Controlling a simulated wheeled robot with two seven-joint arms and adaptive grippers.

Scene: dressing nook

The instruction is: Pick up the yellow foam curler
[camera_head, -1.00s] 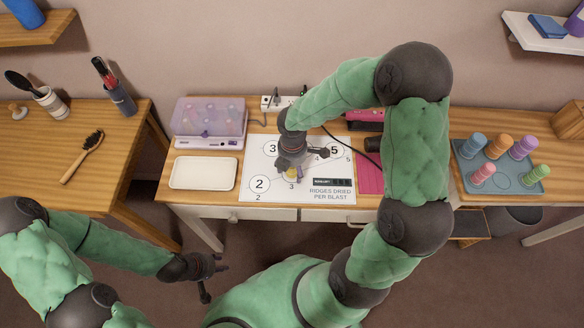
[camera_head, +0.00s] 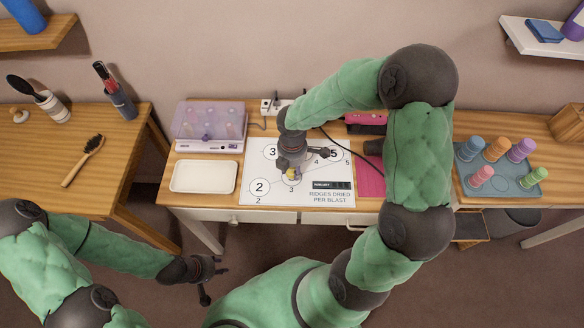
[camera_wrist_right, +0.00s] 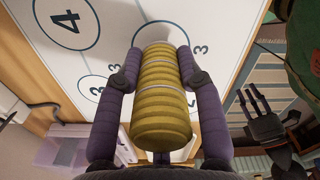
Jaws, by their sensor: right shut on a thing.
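The yellow foam curler (camera_wrist_right: 163,98) is a ridged cylinder held between the two fingers of my right gripper (camera_wrist_right: 161,75) in the right wrist view. The gripper is shut on it. I cannot tell the exact gap between curler and mat. My left gripper (camera_head: 205,275) hangs in front of the tables, away from the curler, and its fingers look apart.
A white tray (camera_head: 203,190) and a purple-lidded box (camera_head: 210,127) stand left of the mat. A pink pad (camera_head: 369,180) lies right of it, near a dark cable. A blue-grey tray (camera_head: 510,185) holds several coloured curlers at the right.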

